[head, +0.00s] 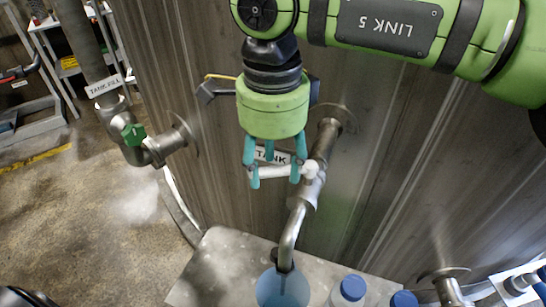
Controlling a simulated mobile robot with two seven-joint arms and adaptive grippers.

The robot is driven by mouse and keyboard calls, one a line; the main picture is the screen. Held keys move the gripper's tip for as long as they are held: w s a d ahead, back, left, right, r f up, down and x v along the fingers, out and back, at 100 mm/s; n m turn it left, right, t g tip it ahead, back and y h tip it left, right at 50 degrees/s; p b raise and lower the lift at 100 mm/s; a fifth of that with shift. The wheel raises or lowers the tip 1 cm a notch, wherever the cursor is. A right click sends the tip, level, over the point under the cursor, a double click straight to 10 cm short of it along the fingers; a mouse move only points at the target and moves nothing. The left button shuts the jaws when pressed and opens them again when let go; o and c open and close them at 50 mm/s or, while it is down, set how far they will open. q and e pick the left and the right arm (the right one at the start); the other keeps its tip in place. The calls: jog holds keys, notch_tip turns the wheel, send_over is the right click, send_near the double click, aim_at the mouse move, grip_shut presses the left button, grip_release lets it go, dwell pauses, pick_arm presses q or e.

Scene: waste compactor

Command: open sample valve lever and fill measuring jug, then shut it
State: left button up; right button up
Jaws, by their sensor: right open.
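The sample valve (312,185) sits on a metal pipe coming out of the tank wall. Its pale lever (273,173) points to the left, across the pipe. My right gripper (272,180) is open, with its teal fingers hanging down at the lever, at least one in front of it. Whether they touch it I cannot tell. The spout (291,235) bends down into the mouth of the blue measuring jug (283,290), which is cut off by the bottom edge. The liquid level in the jug is not clear. My left gripper is not in view.
The jug stands on a grey metal table (222,262). Two blue-capped bottles (348,292) (404,300) stand to its right. A tank fill pipe with a green handle (133,134) is at left. Another pipe fitting (450,285) is at lower right. The floor at left is open.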

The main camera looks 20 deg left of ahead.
grip_shut()
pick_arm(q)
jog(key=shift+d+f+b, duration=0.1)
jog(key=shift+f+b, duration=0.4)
pick_arm(e)
jog(key=shift+w+a+m, duration=0.15)
jog(key=shift+w+m, duration=0.35)
jog(key=shift+m, duration=0.5)
jog(key=shift+w+a+m, duration=0.15)
jog(key=shift+w+m, duration=0.35)
jog(key=shift+m, duration=0.5)
jog(key=shift+w+a+m, duration=0.15)
jog(key=shift+w+m, duration=0.35)
jog(key=shift+m, duration=0.5)
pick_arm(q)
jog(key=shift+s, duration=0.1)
pick_arm(e)
jog(key=shift+w, duration=0.1)
jog(key=shift+c, duration=0.5)
grip_release()
jog(key=shift+o, duration=0.5)
